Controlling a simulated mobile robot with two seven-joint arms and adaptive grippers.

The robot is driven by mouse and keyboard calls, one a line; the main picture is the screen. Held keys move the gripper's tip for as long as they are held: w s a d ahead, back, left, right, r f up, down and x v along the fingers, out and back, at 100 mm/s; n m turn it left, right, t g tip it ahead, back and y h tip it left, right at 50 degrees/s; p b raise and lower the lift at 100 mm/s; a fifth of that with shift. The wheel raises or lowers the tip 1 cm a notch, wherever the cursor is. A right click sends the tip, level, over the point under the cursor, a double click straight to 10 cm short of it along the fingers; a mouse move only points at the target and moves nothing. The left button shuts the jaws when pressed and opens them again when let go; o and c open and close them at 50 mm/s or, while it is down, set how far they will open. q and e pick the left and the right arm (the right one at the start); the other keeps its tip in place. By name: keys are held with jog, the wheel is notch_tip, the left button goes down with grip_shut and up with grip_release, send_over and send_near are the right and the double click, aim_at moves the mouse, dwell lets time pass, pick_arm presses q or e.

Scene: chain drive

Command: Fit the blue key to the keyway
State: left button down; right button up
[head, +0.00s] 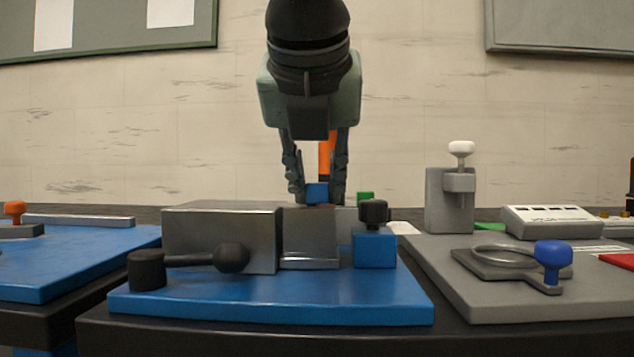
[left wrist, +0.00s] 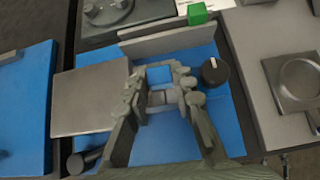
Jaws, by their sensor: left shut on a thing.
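My left gripper (head: 318,190) comes down from above and is shut on the small blue key (head: 317,193). The key also shows between the fingers in the left wrist view (left wrist: 159,75). In the head view the key is just above the top of a grey metal piece (head: 310,240) in the middle of the blue fixture plate (head: 270,305). The keyway itself cannot be made out, and I cannot tell whether the key touches the metal. My right gripper is in neither view.
A large grey block (head: 220,238) stands left of the metal piece, with a black-knobbed lever (head: 231,258) in front. A black knob on a blue block (head: 374,250) stands close on the right. A green block (left wrist: 197,13) lies behind. A grey plate with a blue-knobbed clamp (head: 553,255) is further right.

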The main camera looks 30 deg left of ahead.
pick_arm(q)
jog(key=shift+f, duration=0.2)
jog(key=c, duration=1.2)
grip_release()
jog(key=v, duration=1.2)
